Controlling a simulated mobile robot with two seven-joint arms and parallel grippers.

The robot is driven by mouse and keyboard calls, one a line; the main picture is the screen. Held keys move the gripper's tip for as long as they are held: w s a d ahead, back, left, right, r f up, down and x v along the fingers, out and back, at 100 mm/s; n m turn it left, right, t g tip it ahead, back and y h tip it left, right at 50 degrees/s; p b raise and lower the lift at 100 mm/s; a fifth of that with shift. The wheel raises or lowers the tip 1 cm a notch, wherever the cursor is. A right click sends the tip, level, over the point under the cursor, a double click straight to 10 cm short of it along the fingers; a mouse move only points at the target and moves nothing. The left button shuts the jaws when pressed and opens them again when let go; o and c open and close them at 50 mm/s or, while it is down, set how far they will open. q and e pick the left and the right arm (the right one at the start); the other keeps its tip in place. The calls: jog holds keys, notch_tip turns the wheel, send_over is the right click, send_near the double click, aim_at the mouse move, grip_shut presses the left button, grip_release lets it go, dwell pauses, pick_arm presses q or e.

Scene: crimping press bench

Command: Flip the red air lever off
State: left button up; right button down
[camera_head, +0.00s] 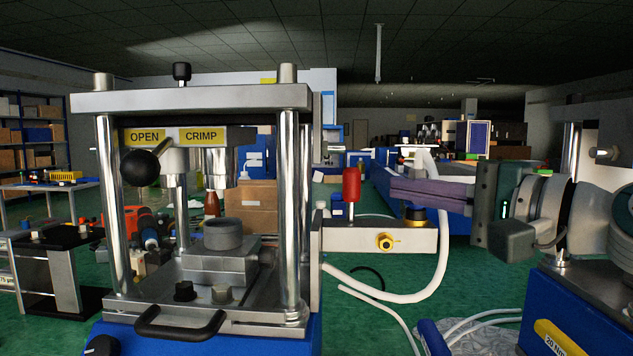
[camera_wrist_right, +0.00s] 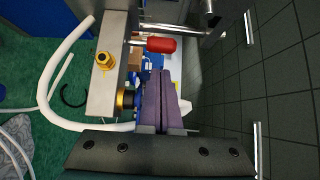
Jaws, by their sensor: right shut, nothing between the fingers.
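The red air lever (camera_head: 351,184) stands upright on a short metal stem on top of the grey valve block (camera_head: 345,238), right of the press. It also shows in the right wrist view (camera_wrist_right: 156,45), beyond the fingertips. My right gripper (camera_head: 394,191) comes in from the right with its purple fingers shut and empty. In the head view its tips are just right of the red handle, with a small gap in the picture. In the right wrist view the fingers (camera_wrist_right: 160,75) point toward the lever, and touching is not visible. My left gripper is not in view.
The crimping press (camera_head: 190,102) with its steel posts stands left of the lever. A white hose (camera_head: 425,292) loops below. A blue machine (camera_head: 590,310) stands at the lower right.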

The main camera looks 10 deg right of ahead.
aim_at(351, 195)
jog(key=x, duration=0.5)
jog(key=shift+w+a+b, duration=0.15)
jog(key=shift+w+b, duration=0.15)
